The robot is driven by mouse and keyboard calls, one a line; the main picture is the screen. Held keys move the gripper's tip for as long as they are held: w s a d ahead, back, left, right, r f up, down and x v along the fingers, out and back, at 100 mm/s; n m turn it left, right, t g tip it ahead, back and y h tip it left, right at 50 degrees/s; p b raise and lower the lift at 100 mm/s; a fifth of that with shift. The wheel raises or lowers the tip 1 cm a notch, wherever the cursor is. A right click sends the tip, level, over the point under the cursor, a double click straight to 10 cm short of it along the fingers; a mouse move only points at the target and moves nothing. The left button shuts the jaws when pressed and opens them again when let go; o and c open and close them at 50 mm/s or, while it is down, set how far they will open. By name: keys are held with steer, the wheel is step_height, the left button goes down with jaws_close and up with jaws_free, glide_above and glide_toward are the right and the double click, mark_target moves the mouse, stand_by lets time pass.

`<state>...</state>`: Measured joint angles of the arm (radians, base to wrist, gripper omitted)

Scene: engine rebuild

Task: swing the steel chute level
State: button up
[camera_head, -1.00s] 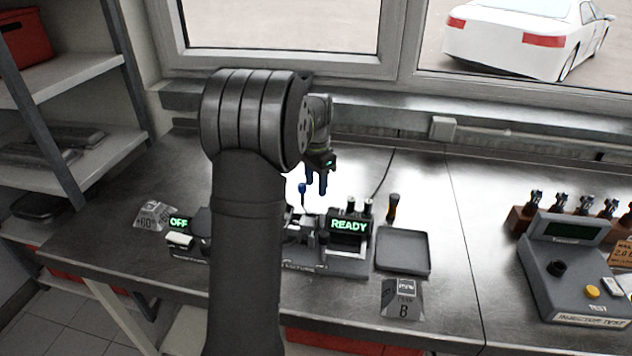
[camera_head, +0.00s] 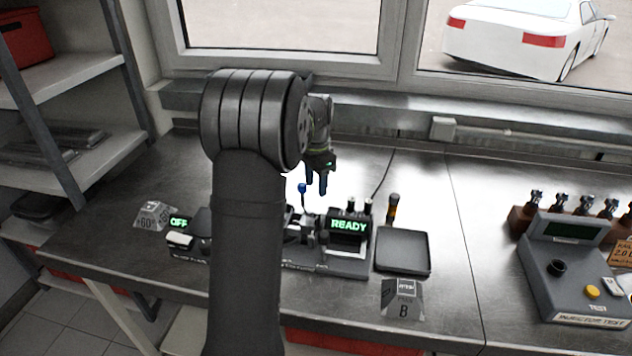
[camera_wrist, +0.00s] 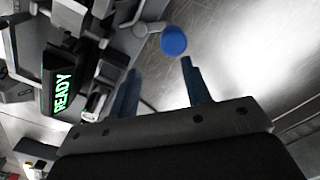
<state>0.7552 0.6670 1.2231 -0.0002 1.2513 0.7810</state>
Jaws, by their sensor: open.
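My gripper (camera_head: 317,187) is open and points down above the back of the bench machine, its two blue fingers apart and empty. A thin steel lever with a blue ball knob (camera_head: 302,187) stands up from the machine, just left of the fingers. In the wrist view the blue knob (camera_wrist: 173,40) lies just beyond the fingertips of my gripper (camera_wrist: 160,67), not between them. The machine (camera_head: 325,268) carries a lit READY display (camera_head: 349,225). My arm hides much of its middle, and I cannot clearly pick out the steel chute.
A lit OFF display (camera_head: 179,223) is left of my arm. A shallow grey tray (camera_head: 403,271), a block marked B (camera_head: 403,311) and an orange-and-black handle (camera_head: 393,207) are at right. The injector test box (camera_head: 575,275) is farther right. Bench between is clear.

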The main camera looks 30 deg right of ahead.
step_height(320, 180, up, 18)
steer(key=shift+f, duration=0.25)
stand_by(0.3)
steer(key=shift+f, duration=0.15)
stand_by(0.4)
step_height(320, 180, down, 16)
steer(key=shift+r, duration=0.2)
stand_by(0.4)
